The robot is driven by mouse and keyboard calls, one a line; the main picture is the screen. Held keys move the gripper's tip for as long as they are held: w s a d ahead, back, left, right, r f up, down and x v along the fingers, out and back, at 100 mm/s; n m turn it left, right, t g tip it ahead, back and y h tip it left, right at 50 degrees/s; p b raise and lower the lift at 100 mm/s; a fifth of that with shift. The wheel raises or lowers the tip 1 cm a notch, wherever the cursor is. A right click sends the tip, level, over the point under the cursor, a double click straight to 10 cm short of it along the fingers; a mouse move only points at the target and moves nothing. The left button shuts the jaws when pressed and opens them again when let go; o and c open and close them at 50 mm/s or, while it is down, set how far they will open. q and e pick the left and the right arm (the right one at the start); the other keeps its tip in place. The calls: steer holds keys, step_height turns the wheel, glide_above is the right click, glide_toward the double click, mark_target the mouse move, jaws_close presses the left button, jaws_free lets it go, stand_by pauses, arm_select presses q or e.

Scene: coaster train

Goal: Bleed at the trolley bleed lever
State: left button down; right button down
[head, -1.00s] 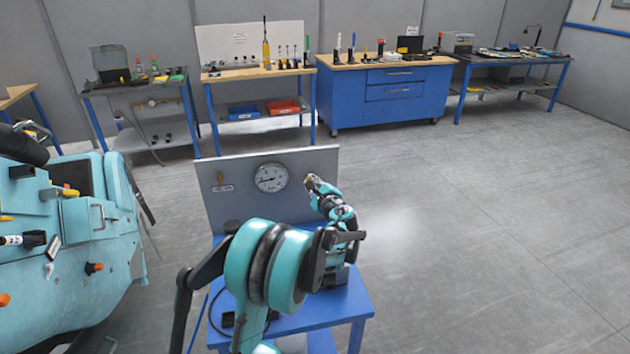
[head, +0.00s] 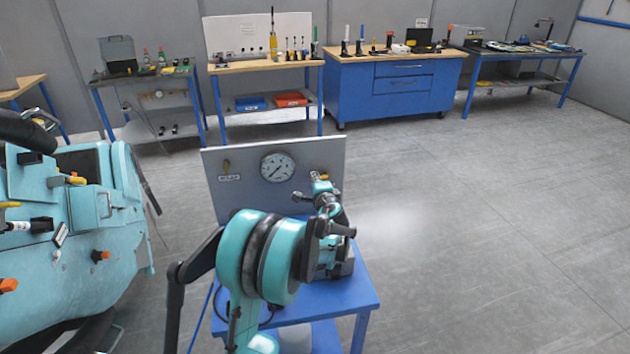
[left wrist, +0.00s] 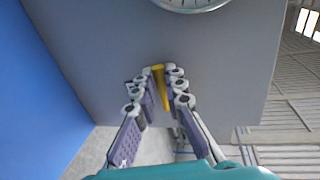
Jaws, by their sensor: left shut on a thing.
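The blue trolley (head: 330,309) carries an upright grey panel with a round white pressure gauge (head: 277,168). Its needle points to the lower left. A small yellow lever (left wrist: 158,75) sticks out at the panel's right side. My left gripper (head: 322,184) is shut on this lever at the panel. In the left wrist view its two fingers (left wrist: 160,92) close on the lever from both sides, and the gauge shows at the top edge. The fingers partly hide the lever. A brass-coloured fitting (head: 226,165) with a small label sits at the panel's left. My right gripper is not in view.
A large teal machine (head: 70,240) with knobs and handles stands at the left. Tool benches and a blue cabinet (head: 395,88) line the back wall. The floor to the right of the trolley is clear.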

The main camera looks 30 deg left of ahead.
arm_select(q)
steer(key=shift+f, duration=0.1)
stand_by(0.4)
steer(key=c, duration=1.6)
jaws_free()
steer(key=v, duration=1.2)
steer(key=s+d+f+n+g+h, duration=0.1)
steer(key=s+d+f+n+h, duration=0.1)
steer(key=s+d, duration=0.5)
steer(key=s+d+f+n+g+h, duration=0.1)
steer(key=s+d+f+n+h, duration=0.1)
steer(key=s+d+n+h, duration=0.2)
steer(key=s+d+f+n+g+h, duration=0.2)
steer(key=s+d+h, duration=0.3)
steer(key=s+d, duration=0.6)
steer(key=shift+s+d+f+n, duration=0.15)
steer(key=shift+s+n, duration=0.1)
steer(key=shift+s, duration=0.9)
steer(key=shift+s+f+n, duration=0.1)
steer(key=shift+s+n, duration=0.15)
steer(key=shift+s, duration=0.9)
